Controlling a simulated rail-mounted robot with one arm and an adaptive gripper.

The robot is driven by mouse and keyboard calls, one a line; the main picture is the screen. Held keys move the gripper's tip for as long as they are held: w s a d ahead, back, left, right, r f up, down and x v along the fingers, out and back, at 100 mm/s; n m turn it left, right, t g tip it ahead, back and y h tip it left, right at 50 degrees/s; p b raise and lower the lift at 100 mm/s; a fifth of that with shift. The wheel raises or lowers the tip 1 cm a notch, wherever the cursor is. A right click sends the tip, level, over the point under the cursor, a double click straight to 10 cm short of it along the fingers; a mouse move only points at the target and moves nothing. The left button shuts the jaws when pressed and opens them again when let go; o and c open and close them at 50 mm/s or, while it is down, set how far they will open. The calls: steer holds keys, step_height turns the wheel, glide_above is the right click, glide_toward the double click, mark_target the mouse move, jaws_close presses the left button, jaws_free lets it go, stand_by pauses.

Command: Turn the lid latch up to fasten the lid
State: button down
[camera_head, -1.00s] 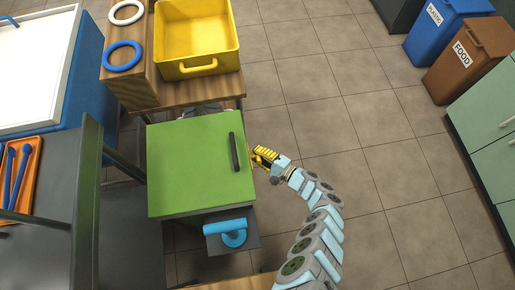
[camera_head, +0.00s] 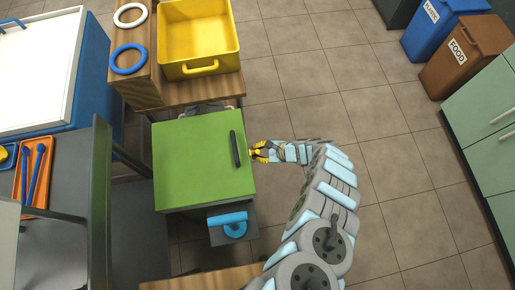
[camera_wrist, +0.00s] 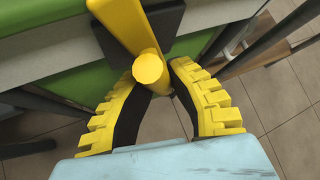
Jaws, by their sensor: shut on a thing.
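The green lid (camera_head: 203,160) with its dark bar handle (camera_head: 235,149) lies closed on top of the press in the head view. The yellow lid latch (camera_wrist: 125,25) shows in the wrist view as a bar on a dark mount at the press's side, with a round knob at its near end. My gripper (camera_head: 259,152) is at the lid's right edge, beside the handle. In the wrist view my gripper (camera_wrist: 165,72) has its yellow, black-padded fingers on either side of the latch's knob end, shut on it. In the head view my fingers hide most of the latch.
A light blue part (camera_head: 229,223) sticks out at the press's front. A yellow bin (camera_head: 199,38) and white and blue rings (camera_head: 129,58) stand behind. An orange tray (camera_head: 37,172) is at left. The tiled floor right of the press is clear.

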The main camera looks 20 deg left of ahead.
steer(key=g+b, duration=0.1)
steer(key=m+h+b, duration=0.1)
steer(key=shift+f+g+h+b, duration=0.2)
steer(key=shift+g+h+b, duration=0.1)
steer(key=shift+g+b, duration=0.1)
steer(key=shift+s+b, duration=0.1)
steer(key=shift+b, duration=0.2)
steer(key=shift+r+m, duration=0.15)
steer(key=shift+m, duration=0.15)
steer(key=c, duration=0.9)
jaws_free()
steer(key=shift+s, duration=0.1)
steer(key=shift+c, duration=0.2)
steer(key=v, duration=1.2)
steer(key=shift+w, duration=0.25)
steer(key=shift+w+a+h, duration=0.1)
steer(key=shift+h, duration=0.2)
